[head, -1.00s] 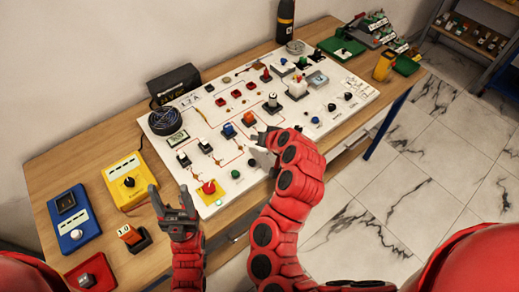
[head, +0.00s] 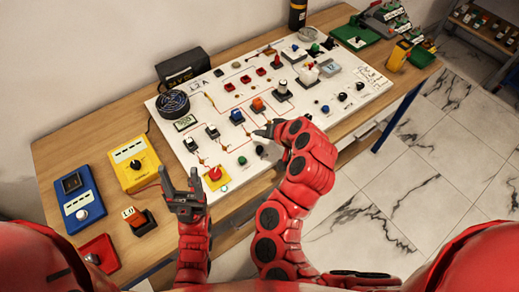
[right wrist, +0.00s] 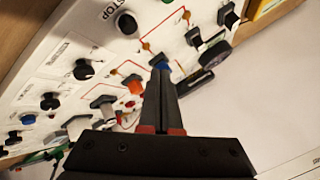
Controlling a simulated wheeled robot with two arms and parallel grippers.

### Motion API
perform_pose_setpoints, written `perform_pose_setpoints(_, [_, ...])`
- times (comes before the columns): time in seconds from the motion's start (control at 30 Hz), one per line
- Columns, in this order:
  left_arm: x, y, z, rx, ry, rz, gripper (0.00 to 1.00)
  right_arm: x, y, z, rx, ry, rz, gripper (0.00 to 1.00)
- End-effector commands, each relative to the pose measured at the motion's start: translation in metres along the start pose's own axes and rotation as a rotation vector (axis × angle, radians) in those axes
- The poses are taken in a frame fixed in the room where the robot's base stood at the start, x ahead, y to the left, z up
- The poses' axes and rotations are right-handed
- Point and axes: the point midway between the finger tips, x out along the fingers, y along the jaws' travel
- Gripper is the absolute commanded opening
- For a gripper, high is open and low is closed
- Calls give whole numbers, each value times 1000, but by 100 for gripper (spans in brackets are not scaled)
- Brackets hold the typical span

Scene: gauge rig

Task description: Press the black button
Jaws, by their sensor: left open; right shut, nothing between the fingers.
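A white control panel (head: 330,110) with many buttons, knobs and switches lies on the wooden table. A small round black button (head: 261,150) sits near its front edge, right of a green button (head: 241,160). In the right wrist view a round black control (right wrist: 127,24) in a pale ring is beside the printed word STOP; I cannot tell for sure that it is the same one. My right gripper (head: 264,131) is shut and empty above the panel, just beyond the black button in the picture. Its closed fingers (right wrist: 160,75) point at the panel. My left gripper (head: 181,184) is open and empty at the panel's front left.
A red button on a yellow plate (head: 215,176) is near my left gripper. A yellow box (head: 133,162), a blue box (head: 77,200) and a red box (head: 97,256) stand at the left. Several black knobs (head: 342,97) are at the panel's right. Clear tiled floor (head: 390,200) lies right of the table.

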Motion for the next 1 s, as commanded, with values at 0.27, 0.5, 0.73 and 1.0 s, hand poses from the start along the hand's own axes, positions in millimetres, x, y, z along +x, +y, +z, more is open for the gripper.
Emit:
perform_pose_setpoints(0.27, [-33,2,6,0,0,0,62,33,23,24,-1,-1,0,0])
perform_pose_setpoints(0.5, [-44,2,7,0,0,0,62,43,31,32,-1,-1,0,0])
perform_pose_setpoints(0.73, [-43,2,7,0,0,0,62,43,31,31,-1,0,0,0])
perform_pose_setpoints(1.0, [-43,2,7,0,0,0,62,42,31,31,-1,0,0,0])
